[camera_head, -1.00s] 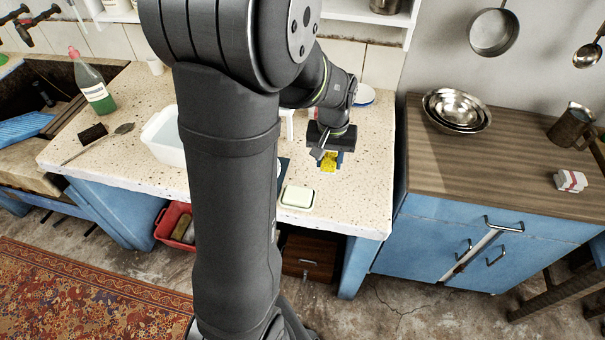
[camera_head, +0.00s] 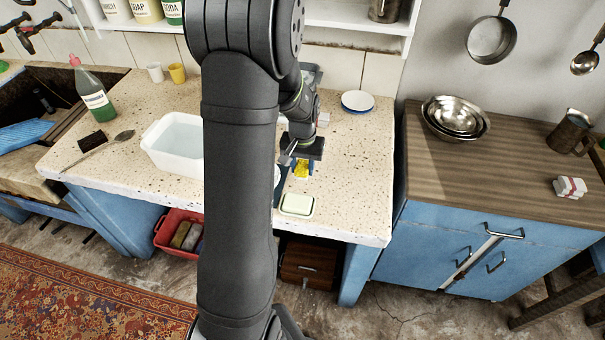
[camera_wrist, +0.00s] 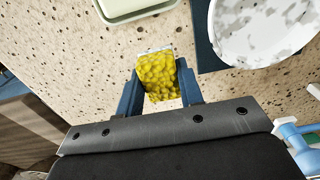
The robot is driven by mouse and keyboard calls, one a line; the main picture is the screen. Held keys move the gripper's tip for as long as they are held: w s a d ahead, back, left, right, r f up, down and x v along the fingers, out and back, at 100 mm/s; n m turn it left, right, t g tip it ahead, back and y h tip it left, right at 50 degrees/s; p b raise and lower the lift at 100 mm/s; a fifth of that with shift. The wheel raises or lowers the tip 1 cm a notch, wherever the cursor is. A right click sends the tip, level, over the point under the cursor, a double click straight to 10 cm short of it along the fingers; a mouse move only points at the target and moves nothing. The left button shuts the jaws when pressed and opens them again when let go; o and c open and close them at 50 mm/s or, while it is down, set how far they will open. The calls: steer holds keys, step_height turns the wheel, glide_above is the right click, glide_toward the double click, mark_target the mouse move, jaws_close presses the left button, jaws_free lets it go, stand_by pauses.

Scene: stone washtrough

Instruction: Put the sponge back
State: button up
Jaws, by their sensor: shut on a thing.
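The yellow sponge (camera_head: 301,170) is between the fingers of my gripper (camera_head: 296,166), over the speckled stone counter. In the wrist view the sponge (camera_wrist: 157,74) sits between the two blue fingers of my gripper (camera_wrist: 160,90), which are shut on its sides. A pale dish with a light green rim (camera_head: 297,203) lies near the counter's front edge, just in front of the gripper. It also shows at the top of the wrist view (camera_wrist: 135,8). I cannot tell whether the sponge touches the counter.
A grey-speckled white plate (camera_wrist: 262,30) on a dark blue mat (camera_wrist: 203,50) lies beside the gripper. My arm hides part of the counter. A white basin (camera_head: 172,145) stands left, and a blue-rimmed plate (camera_head: 357,101) at the back. The counter's right side is clear.

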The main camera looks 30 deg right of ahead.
mark_target(303, 174)
steer(key=shift+f, duration=1.75)
steer(key=shift+f, duration=0.15)
steer(key=o, duration=0.9)
step_height(303, 174, up, 12)
steer(key=shift+r, duration=0.15)
